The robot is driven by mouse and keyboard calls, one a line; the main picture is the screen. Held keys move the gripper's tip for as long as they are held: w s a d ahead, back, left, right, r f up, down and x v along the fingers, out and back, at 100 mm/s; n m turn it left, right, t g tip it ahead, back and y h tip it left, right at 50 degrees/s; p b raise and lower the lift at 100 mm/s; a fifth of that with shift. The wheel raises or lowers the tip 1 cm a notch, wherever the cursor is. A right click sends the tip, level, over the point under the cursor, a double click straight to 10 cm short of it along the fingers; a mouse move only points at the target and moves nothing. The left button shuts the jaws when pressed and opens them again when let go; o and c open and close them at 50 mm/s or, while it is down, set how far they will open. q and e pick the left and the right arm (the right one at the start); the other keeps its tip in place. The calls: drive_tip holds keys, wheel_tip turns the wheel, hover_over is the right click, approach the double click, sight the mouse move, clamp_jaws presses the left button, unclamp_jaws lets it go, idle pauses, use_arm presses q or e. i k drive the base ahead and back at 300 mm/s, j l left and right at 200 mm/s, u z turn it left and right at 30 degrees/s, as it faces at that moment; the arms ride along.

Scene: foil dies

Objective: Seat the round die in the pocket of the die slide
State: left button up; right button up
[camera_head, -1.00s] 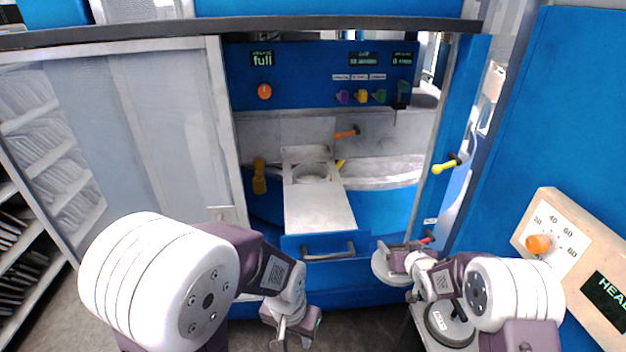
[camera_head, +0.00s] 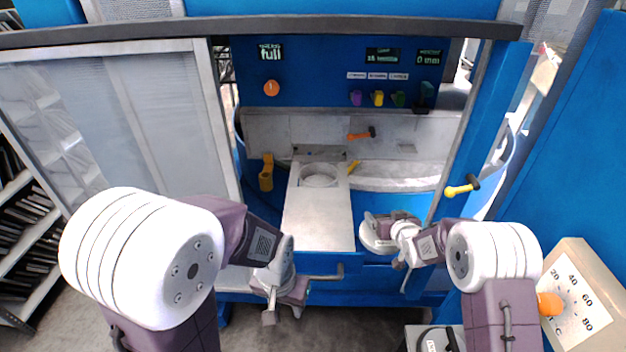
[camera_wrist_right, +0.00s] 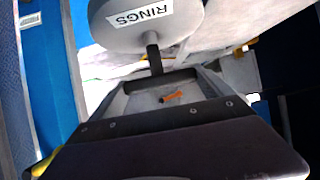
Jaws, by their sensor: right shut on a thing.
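The round die (camera_head: 376,243) is a pale grey disc just right of the slide in the head view. In the right wrist view the die (camera_wrist_right: 135,18) carries a label "RINGS" and a short dark stem. My right gripper (camera_head: 390,230) is shut on it and holds it off to the side of the pocket. The die slide (camera_head: 318,220) is a pale metal plate pulled out of the blue machine. Its round pocket (camera_head: 318,176) looks empty. My left gripper (camera_head: 273,297) hangs in front of the machine, holding nothing visible; its finger gap is unclear.
A bar handle (camera_head: 325,275) sits on the blue front below the slide. A yellow-knobbed lever (camera_head: 461,188) stands right. A dial box (camera_head: 570,300) is at far right.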

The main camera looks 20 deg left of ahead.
sight(318, 205)
drive_tip(key=i+j+u, duration=0.25)
drive_tip(key=i, duration=0.25)
drive_tip(key=i+u, duration=0.3)
drive_tip(key=i, duration=0.2)
